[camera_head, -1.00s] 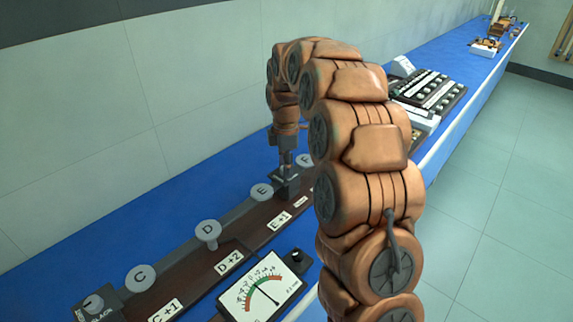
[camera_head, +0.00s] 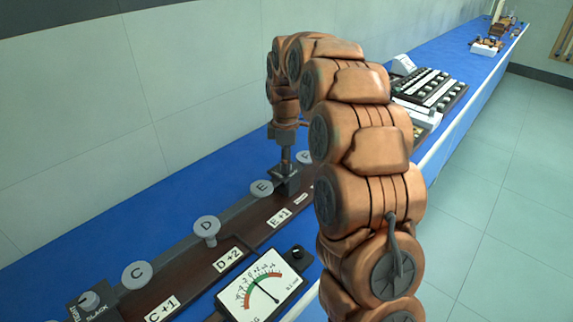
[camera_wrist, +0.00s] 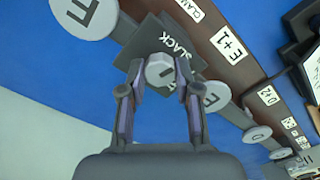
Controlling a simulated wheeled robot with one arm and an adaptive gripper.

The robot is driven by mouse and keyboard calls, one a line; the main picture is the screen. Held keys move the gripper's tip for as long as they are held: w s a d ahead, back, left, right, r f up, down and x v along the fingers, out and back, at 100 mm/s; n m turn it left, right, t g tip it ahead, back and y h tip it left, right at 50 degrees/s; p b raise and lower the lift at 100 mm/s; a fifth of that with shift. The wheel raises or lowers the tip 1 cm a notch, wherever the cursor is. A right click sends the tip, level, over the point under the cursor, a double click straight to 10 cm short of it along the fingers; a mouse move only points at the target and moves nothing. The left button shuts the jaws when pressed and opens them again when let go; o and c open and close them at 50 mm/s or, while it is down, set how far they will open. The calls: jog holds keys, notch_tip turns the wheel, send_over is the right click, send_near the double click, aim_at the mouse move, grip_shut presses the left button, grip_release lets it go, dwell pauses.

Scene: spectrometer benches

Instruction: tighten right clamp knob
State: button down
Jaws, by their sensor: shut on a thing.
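The right clamp is a dark block (camera_wrist: 150,38) with a "SLACK" label, between the round discs E and F. Its pale clamp knob (camera_wrist: 159,68) with a dark mark shows between my fingertips in the wrist view. My gripper (camera_wrist: 158,84) is shut on this knob from above, a finger on each side. In the head view, my gripper (camera_head: 286,166) reaches down onto the clamp block (camera_head: 287,183), and the knob is hidden there. A "TIGHT" label is not readable on the right clamp.
Disc E (camera_head: 262,188), disc D (camera_head: 207,227) and disc C (camera_head: 136,274) stand along the rail. A needle meter (camera_head: 262,288) sits in front. The left clamp knob (camera_head: 90,300) is at lower left. Blue bench is open behind the rail.

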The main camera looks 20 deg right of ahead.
jog(key=m+b, duration=0.2)
jog(key=m, duration=0.1)
jog(key=shift+f+m, duration=0.1)
jog(key=shift+m, duration=0.3)
jog(key=m+b, duration=0.2)
jog(key=m, duration=0.1)
jog(key=shift+m, duration=0.3)
jog(key=m+b, duration=0.1)
jog(key=m, duration=0.2)
jog(key=shift+m, duration=0.3)
jog(key=shift+m+b, duration=0.65)
jog(key=shift+m, duration=1.45)
jog(key=c, duration=0.8)
grip_release()
